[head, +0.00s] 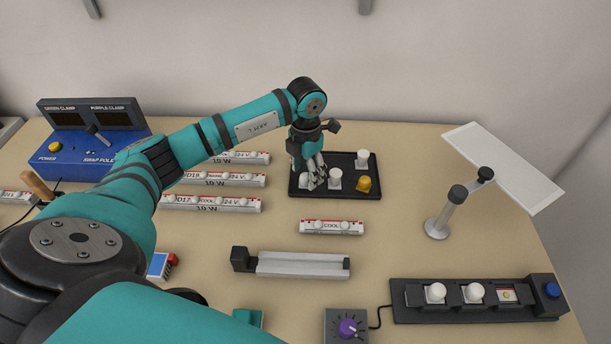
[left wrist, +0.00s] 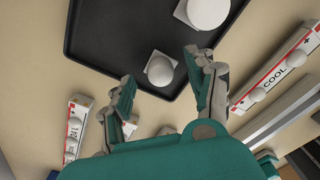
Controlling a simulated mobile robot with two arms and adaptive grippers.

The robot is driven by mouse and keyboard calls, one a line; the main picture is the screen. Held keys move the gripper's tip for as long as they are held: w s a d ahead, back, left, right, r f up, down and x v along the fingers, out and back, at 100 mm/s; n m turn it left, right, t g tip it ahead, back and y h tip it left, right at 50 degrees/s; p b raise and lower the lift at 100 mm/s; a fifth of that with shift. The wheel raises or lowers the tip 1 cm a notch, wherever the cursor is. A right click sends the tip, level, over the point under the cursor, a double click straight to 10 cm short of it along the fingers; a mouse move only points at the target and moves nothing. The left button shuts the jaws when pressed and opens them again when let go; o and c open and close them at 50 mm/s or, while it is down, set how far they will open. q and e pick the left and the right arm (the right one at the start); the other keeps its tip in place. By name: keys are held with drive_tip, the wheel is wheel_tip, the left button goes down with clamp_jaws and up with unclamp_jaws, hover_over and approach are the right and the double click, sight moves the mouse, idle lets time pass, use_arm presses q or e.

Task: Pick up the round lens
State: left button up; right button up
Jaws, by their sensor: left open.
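A black tray (head: 350,194) on the table holds several small pieces with caps. A white piece with a round top (head: 335,180) stands near its middle, another white piece (head: 362,159) at its back right, and a yellow one (head: 364,184) at its front right. My left gripper (head: 316,181) points down over the tray's left part, open, and partly hides a white piece there. In the left wrist view, a small white dome on a square base (left wrist: 160,69) lies between the open fingers, apart from both. A larger white dome (left wrist: 206,11) is farther off. I cannot tell which piece is the round lens.
White lamp bars (head: 210,203) lie left of the tray, and a COOL bar (head: 332,227) in front of it. A metal rail (head: 300,265), a black fixture (head: 470,313) and a stand with a white panel (head: 505,165) are nearby. A blue clamp box (head: 75,160) stands at left.

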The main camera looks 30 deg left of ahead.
use_arm(q)
drive_tip(key=shift+f, duration=0.6)
drive_tip(key=c, duration=0.9)
drive_tip(key=shift+c, duration=0.2)
drive_tip(key=shift+r, duration=0.15)
drive_tip(key=shift+r, duration=0.45)
wheel_tip(320, 180, up, 2)
drive_tip(key=shift+r+b, duration=0.1)
drive_tip(key=shift+b, duration=0.6)
drive_tip(key=s+d+b, duration=0.1)
drive_tip(key=s+d, duration=0.2)
drive_tip(key=s+d+r+b, duration=0.1)
drive_tip(key=s+d, duration=0.3)
drive_tip(key=s+d+b, duration=0.1)
drive_tip(key=s+d, duration=0.2)
drive_tip(key=shift+s+d+r, duration=0.15)
drive_tip(key=shift+s+r, duration=0.1)
drive_tip(key=shift+s+d+r, duration=0.1)
drive_tip(key=shift+s+d, duration=0.35)
drive_tip(key=shift+s, duration=0.05)
